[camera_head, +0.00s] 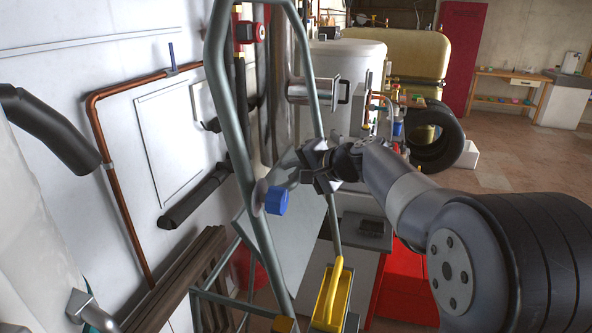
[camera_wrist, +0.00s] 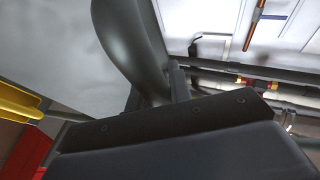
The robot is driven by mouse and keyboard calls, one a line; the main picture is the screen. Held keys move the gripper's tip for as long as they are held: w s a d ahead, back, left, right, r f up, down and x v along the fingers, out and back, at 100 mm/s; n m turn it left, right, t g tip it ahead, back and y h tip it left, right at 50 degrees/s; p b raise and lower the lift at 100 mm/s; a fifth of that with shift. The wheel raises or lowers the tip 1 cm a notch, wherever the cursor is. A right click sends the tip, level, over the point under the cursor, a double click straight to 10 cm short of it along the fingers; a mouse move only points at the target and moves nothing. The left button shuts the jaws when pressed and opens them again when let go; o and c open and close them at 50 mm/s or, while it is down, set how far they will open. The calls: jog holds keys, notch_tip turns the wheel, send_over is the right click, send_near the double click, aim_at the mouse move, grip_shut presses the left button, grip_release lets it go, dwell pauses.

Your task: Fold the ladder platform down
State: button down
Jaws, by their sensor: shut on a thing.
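The ladder has a grey-green tube frame (camera_head: 233,120) and stands in the middle of the head view. Its grey platform panel (camera_head: 285,240) hangs steeply tilted between the tubes, below my gripper. A blue knob (camera_head: 276,201) sits on the left tube. My gripper (camera_head: 314,167) is at the right tube, near the panel's upper end, and is shut on a part of the ladder. In the wrist view a thick grey tube (camera_wrist: 130,35) runs down to the fingers (camera_wrist: 177,82). My gripper's body hides the exact contact, so I cannot tell tube from platform edge.
Copper pipe (camera_head: 112,90) and black pipes (camera_head: 195,195) run along the left wall. A white tank (camera_head: 345,75) and a black tyre (camera_head: 437,135) stand behind. Open floor (camera_head: 510,170) lies at the right.

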jog(key=c, duration=1.6)
grip_release()
jog(key=shift+s+f, duration=0.1)
jog(key=shift+f, duration=0.4)
jog(key=o, duration=0.3)
jog(key=shift+r, duration=0.2)
jog(key=b+v, duration=0.2)
jog(key=v, duration=0.8)
jog(key=shift+s+d+r, duration=0.15)
jog(key=shift+d+r, duration=0.05)
jog(key=shift+d, duration=0.05)
jog(key=shift+a, duration=0.1)
jog(key=shift+w+d+p+x, duration=0.1)
jog(key=shift+p+x, duration=0.5)
jog(key=shift+x, duration=1.8)
jog(key=shift+w+d+p+x, duration=0.15)
jog(key=shift+p+x, duration=0.45)
jog(key=shift+x, duration=1.85)
jog(key=shift+s, duration=0.1)
